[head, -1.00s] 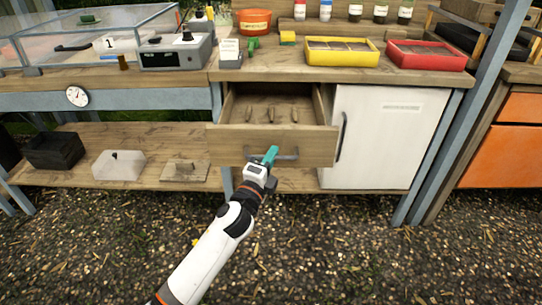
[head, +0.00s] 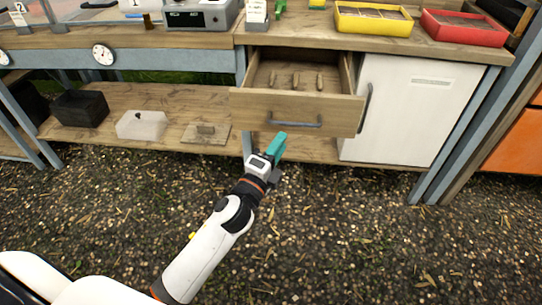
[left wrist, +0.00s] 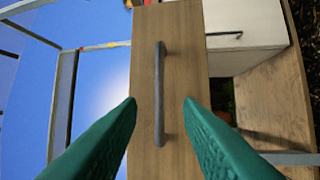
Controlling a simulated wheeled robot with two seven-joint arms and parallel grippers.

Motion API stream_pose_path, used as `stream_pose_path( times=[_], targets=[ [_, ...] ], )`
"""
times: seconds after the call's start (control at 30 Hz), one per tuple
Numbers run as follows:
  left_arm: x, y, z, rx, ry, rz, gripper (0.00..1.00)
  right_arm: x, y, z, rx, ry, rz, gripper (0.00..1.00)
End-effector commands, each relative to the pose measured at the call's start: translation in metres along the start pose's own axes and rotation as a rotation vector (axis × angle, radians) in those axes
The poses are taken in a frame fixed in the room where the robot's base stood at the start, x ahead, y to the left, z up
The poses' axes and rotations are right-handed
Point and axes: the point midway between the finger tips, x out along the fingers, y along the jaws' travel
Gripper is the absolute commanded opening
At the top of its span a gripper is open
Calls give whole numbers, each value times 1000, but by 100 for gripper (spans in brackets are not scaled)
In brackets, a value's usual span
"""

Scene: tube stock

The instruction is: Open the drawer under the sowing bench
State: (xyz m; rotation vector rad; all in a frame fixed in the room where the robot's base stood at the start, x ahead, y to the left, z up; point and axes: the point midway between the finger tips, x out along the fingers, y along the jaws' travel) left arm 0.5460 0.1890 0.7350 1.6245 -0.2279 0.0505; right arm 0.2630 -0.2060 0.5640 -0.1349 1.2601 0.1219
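The wooden drawer (head: 298,107) under the bench (head: 330,38) stands pulled out, and its inside with several small brown items shows in the head view. Its grey bar handle (head: 294,122) is on the front panel. My left gripper (head: 278,146) is just below and in front of the handle, apart from it. In the left wrist view the two teal fingers (left wrist: 160,105) are spread apart, with the handle (left wrist: 159,92) upright in the picture beyond and between them. Nothing is held. My right gripper is in neither view.
A white cabinet door (head: 415,108) is right of the drawer. A lower shelf (head: 165,100) holds a black bin (head: 80,108), a white box (head: 141,124) and a wooden float (head: 205,132). Yellow (head: 373,18) and red (head: 463,27) trays stand on the bench. The gravel in front is clear.

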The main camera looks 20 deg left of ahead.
Motion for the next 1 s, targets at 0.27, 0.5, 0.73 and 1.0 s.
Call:
stream_pose_path(
  times=[0.27, 0.5, 0.73, 1.0],
  targets=[
    [-35, 0, 0, 0, 0, 0, 32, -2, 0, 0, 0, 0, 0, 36],
    [-39, 0, 0, 0, 1, 0, 32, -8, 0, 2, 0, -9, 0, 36],
    [-39, 0, 0, 0, 0, 0, 32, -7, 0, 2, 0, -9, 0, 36],
    [-49, -10, -11, -119, 75, -71, 32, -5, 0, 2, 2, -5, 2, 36]
  ],
)
